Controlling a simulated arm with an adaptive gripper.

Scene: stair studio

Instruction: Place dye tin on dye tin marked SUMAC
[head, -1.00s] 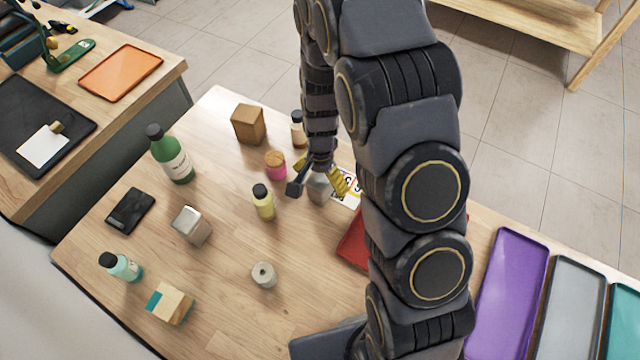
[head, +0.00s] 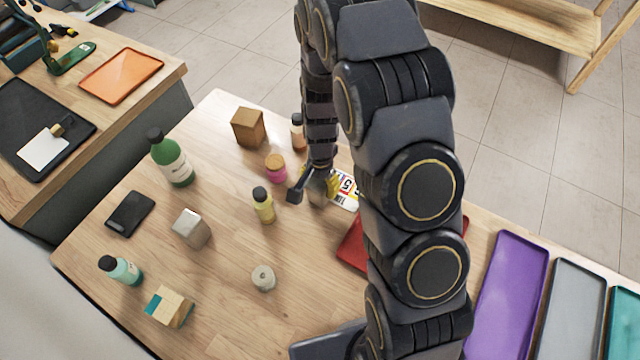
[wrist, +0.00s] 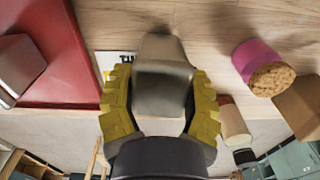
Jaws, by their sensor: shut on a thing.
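My gripper (wrist: 160,105) has its yellow-padded fingers shut on a grey metallic dye tin (wrist: 163,75), with one finger along each side. In the head view the gripper (head: 314,191) is at the far part of the table, and the held tin (head: 317,197) is partly hidden by the fingers. I cannot tell whether it still touches the table. Another silver tin (wrist: 18,68) is on the red tray (wrist: 70,55), left in the wrist view. A silver block-like tin (head: 191,228) stands alone left in the head view. I can read no SUMAC marking on any tin.
A printed white card (head: 345,190) lies beside the gripper. A pink cork-topped jar (head: 276,170), yellow bottle (head: 263,207) and brown box (head: 248,127) stand nearby. My arm hides most of the red tray (head: 350,243) in the head view.

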